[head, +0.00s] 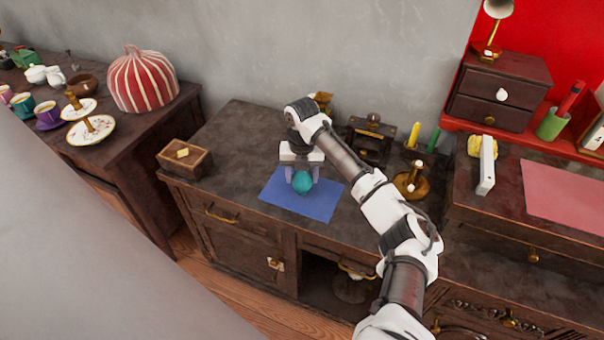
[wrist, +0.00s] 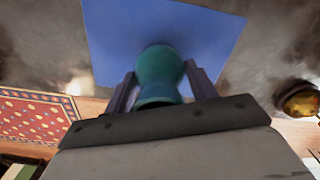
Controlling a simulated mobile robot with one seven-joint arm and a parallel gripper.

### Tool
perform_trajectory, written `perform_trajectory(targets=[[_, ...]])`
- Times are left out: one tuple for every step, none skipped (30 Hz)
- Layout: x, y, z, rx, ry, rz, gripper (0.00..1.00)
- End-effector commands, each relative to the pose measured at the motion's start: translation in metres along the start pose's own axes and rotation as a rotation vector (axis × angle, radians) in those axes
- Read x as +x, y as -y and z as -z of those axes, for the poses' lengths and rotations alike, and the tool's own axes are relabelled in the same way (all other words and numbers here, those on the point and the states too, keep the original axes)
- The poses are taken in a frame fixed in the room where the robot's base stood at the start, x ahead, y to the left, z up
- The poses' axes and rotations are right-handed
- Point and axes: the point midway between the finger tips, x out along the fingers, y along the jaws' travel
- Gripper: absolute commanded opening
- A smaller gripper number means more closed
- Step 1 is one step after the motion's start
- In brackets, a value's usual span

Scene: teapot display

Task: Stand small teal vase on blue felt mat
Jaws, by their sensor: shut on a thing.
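The small teal vase (head: 302,182) is between the fingers of my gripper (head: 302,175), over the blue felt mat (head: 325,201) in the head view. In the wrist view the vase (wrist: 160,72) shows its waisted body, with my gripper's fingers (wrist: 160,90) closed on its two sides. The blue mat (wrist: 112,40) spreads out beyond it in that view. I cannot tell whether the vase touches the mat. The mat lies flat on the dark cabinet top and nothing else is on it.
A small wooden box (head: 186,160) stands left of the mat. The cabinet top (head: 238,135) behind and left of the mat is clear.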

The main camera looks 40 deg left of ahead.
Motion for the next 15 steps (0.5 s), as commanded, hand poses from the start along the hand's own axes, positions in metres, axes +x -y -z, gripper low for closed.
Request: perform_trajectory(targets=[[0.0023,-0.0002,0.0000,0.000,0.000,0.000,0.28],[0.0027,-0.0001,0.0000,0.000,0.000,0.000,0.58],[0.0019,0.0000,0.0000,0.000,0.000,0.000,0.63],[0.0019,-0.0001,0.0000,0.000,0.000,0.000,0.67],[0.0019,-0.0001,0.0000,0.000,0.000,0.000,0.71],[0.0018,-0.0001,0.0000,0.000,0.000,0.000,0.76],[0.0018,-0.0001,0.0000,0.000,0.000,0.000,0.78],[0.0018,-0.0001,0.0000,0.000,0.000,0.000,0.78],[0.0018,-0.0001,0.0000,0.000,0.000,0.000,0.78],[0.0018,-0.0001,0.0000,0.000,0.000,0.000,0.78],[0.0017,-0.0001,0.0000,0.000,0.000,0.000,0.78],[0.0017,-0.0001,0.0001,0.000,0.000,0.000,0.78],[0.0017,-0.0001,0.0000,0.000,0.000,0.000,0.78],[0.0015,-0.0001,0.0000,0.000,0.000,0.000,0.78],[0.0006,-0.0001,0.0000,0.000,0.000,0.000,0.78]])
